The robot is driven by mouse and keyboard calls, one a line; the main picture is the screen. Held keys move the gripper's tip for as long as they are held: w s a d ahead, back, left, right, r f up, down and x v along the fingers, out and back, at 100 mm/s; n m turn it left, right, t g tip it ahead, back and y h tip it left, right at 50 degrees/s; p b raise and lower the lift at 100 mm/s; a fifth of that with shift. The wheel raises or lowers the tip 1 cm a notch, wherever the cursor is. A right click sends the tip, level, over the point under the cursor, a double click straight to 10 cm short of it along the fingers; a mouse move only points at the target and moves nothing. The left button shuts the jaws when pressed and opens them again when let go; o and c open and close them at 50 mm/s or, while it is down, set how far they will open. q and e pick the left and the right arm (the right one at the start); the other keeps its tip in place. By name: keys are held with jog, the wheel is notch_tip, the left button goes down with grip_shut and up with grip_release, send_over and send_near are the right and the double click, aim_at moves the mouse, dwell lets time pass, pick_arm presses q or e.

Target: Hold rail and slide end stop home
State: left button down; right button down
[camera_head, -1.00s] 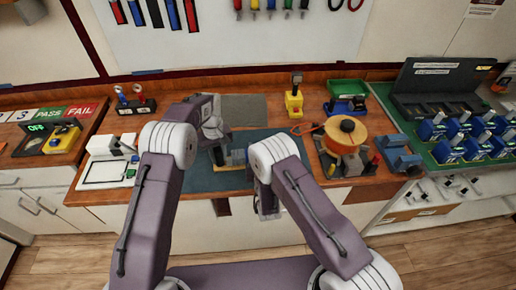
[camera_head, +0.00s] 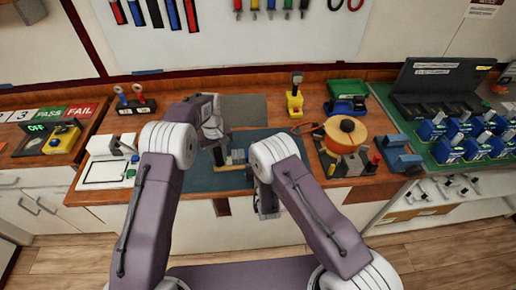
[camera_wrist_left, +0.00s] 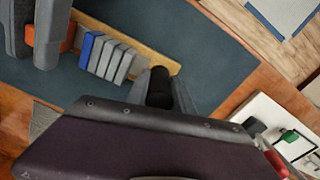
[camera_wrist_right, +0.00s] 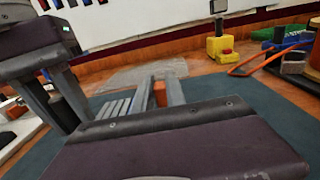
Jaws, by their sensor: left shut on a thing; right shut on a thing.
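A tan rail (camera_wrist_left: 140,45) lies on the dark blue mat (camera_wrist_left: 215,50) in the left wrist view. A blue breaker (camera_wrist_left: 90,48) and several grey ones (camera_wrist_left: 118,62) sit side by side along it; the row also shows in the head view (camera_head: 237,157). My left gripper (camera_wrist_left: 162,92) is shut at the rail's end by a black part; its exact grip is partly hidden. It shows in the head view (camera_head: 218,155). My right gripper is shut on the orange end stop (camera_wrist_right: 159,94), at the other end of the row. In the head view my right arm hides it.
A yellow block (camera_head: 294,103), an orange spool (camera_head: 346,130) and a green bin (camera_head: 347,87) stand right of the mat. A green board with several blue breakers (camera_head: 470,147) is far right. A white tray (camera_head: 105,172) and PASS/FAIL labels are left.

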dwell(0.9)
pick_arm(q)
jog(key=shift+d, duration=0.1)
pick_arm(e)
jog(key=shift+s+a, duration=0.1)
jog(key=shift+a, duration=1.65)
jog(key=c, duration=1.4)
grip_release()
jog(key=shift+o, duration=0.2)
jog(key=shift+d, duration=0.1)
jog(key=s, duration=1.2)
jog(key=shift+d, duration=0.25)
pick_arm(q)
jog(key=c, duration=1)
grip_release()
jog(key=shift+c, duration=0.2)
